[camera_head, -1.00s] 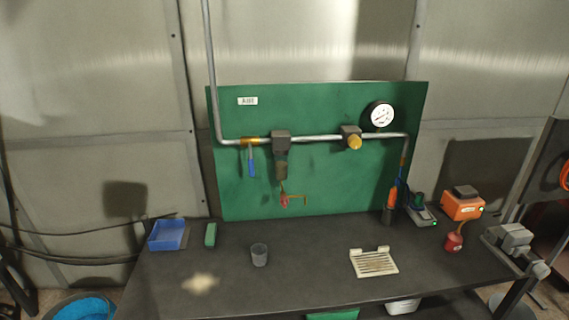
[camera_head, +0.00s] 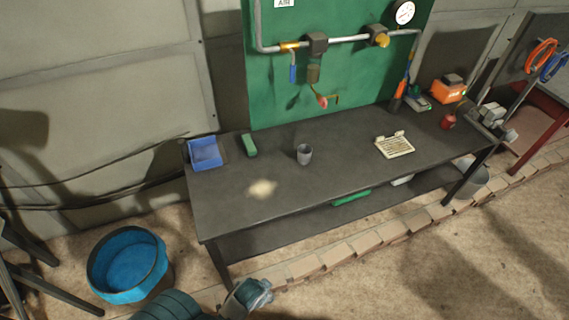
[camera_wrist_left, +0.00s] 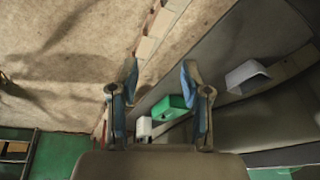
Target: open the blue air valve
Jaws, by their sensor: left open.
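The blue air valve has a brass body (camera_head: 290,46) on the grey pipe against the green panel. Its blue handle (camera_head: 292,73) hangs straight down, crosswise to the level pipe. My left gripper (camera_head: 258,292) is low at the bottom of the head view, in front of the bench's left front leg and far below the valve. In the left wrist view my left gripper (camera_wrist_left: 159,78) is open, with blue pads and nothing between its fingers. The valve is not in the wrist view. My right gripper is in neither view.
The bench (camera_head: 340,165) carries a blue tray (camera_head: 205,153), a grey cup (camera_head: 304,154) and a cream slotted tray (camera_head: 395,145). A blue-lined tub (camera_head: 128,264) stands on the floor at left. A green box (camera_wrist_left: 170,107) is visible in the wrist view. Open floor lies front right.

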